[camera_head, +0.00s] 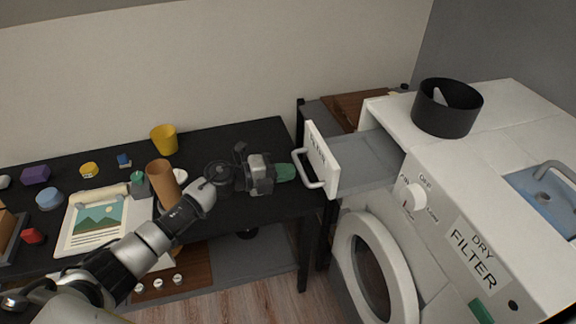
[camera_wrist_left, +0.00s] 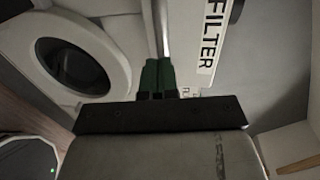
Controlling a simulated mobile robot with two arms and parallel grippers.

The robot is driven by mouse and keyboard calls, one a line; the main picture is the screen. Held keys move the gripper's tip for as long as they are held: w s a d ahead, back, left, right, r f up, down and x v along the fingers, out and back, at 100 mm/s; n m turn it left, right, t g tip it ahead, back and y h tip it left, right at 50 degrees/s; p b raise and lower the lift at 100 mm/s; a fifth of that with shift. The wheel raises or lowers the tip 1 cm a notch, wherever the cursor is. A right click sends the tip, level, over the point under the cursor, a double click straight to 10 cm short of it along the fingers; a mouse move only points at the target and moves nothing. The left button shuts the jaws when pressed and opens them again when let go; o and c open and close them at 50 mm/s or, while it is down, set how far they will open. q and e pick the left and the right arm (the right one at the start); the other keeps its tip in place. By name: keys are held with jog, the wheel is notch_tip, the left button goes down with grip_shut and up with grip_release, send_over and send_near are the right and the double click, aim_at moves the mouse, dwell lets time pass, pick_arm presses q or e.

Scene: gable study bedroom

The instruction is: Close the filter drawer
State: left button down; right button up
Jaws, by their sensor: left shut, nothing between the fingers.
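The filter drawer (camera_head: 375,162) sticks out from the upper left of the white dryer (camera_head: 450,225). Its white front (camera_head: 320,150) carries a label and a bar handle (camera_head: 308,176), and faces left. My left gripper (camera_head: 291,172) is shut and empty, its green fingertips just left of the handle. In the left wrist view, the closed green fingers (camera_wrist_left: 158,75) point at the silver handle bar (camera_wrist_left: 158,25), with the FILTER label (camera_wrist_left: 209,42) to the right. I cannot tell whether the tips touch the bar. My right gripper is out of view.
The dryer's round door (camera_head: 375,268) is below the drawer. A black round bin (camera_head: 447,108) stands on top. The black desk (camera_head: 265,138) at left holds a yellow cup (camera_head: 163,139), a brown cup (camera_head: 161,180), a picture pad (camera_head: 98,220) and several small blocks.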

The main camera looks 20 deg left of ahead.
pick_arm(q)
jog(key=shift+w+d, duration=0.15)
jog(key=shift+d, duration=0.05)
dwell(0.3)
jog(key=b, duration=0.4)
send_near(349, 165)
jog(key=x, duration=0.3)
jog(key=r+x, duration=0.1)
jog(key=x, duration=0.2)
jog(key=r+x, duration=0.1)
jog(key=x, duration=0.2)
jog(key=shift+w+d+r, duration=0.1)
jog(key=shift+w, duration=0.05)
jog(key=shift+w+d+r, duration=0.1)
jog(key=shift+w+d, duration=0.05)
jog(key=shift+d, duration=0.1)
jog(key=shift+r, duration=0.1)
